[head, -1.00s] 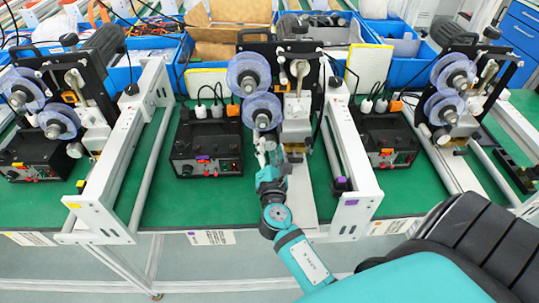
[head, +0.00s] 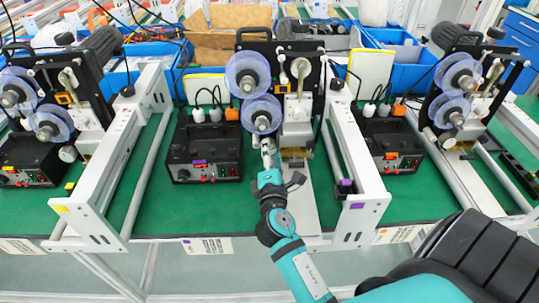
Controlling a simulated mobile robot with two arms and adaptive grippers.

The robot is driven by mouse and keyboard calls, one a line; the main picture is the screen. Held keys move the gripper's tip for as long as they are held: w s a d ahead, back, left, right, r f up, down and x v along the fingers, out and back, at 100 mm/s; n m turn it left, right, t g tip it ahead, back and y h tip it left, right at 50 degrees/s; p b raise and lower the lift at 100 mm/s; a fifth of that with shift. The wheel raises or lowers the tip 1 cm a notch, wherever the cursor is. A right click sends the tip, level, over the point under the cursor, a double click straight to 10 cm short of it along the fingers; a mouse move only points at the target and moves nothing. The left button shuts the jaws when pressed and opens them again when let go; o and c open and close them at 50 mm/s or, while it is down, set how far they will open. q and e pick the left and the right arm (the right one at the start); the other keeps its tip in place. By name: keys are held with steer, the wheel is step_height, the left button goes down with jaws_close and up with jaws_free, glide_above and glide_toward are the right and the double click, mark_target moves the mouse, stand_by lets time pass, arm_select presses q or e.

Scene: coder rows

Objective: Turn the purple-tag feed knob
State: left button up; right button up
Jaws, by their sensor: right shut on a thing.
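The purple-tag station stands in the middle, with purple tags on its black control box (head: 204,150) and on the end of its white rail (head: 357,206). Two clear purple-blue discs (head: 246,76) hang on its black upright. Just below the lower disc (head: 262,100) is the small pale feed knob (head: 268,143), mostly hidden by my fingers. My right gripper (head: 268,155) reaches up from the front and is shut on this knob. How far the knob is turned cannot be seen. My left gripper is not in view.
A yellow-tag station (head: 62,209) stands to the left and an orange-tag one (head: 391,156) to the right, each with similar discs. White rails flank my right arm. Blue bins (head: 389,40) line the back. Green mat (head: 215,205) is bare in front of the control box.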

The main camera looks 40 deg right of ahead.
steer(key=shift+f, duration=0.1)
steer(key=o, duration=1.2)
